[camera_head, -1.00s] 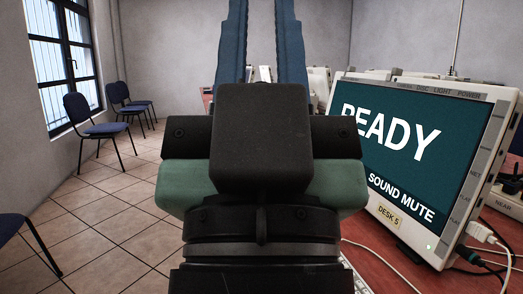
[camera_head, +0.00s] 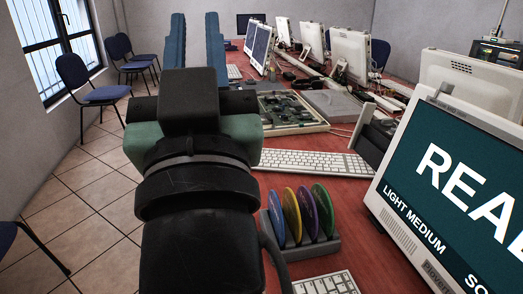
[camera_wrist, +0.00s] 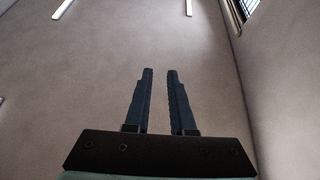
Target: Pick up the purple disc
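The purple disc (camera_head: 308,215) stands on edge in a dark rack (camera_head: 305,250) on the red desk, in the head view. It sits between a yellow disc (camera_head: 291,214) and a green disc (camera_head: 323,210), with a blue disc (camera_head: 276,217) at the left end. My gripper (camera_head: 195,16) points up and away, to the left of the rack and well apart from it. Its two blue fingers are apart with nothing between them, as the wrist view (camera_wrist: 160,73) also shows. The wrist view holds only walls or ceiling behind the fingers, and no disc.
A white keyboard (camera_head: 312,163) lies behind the rack, and another (camera_head: 327,284) lies in front. A large READY monitor (camera_head: 455,190) stands close on the right. An open circuit-board case (camera_head: 290,110) and more monitors fill the desk behind.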

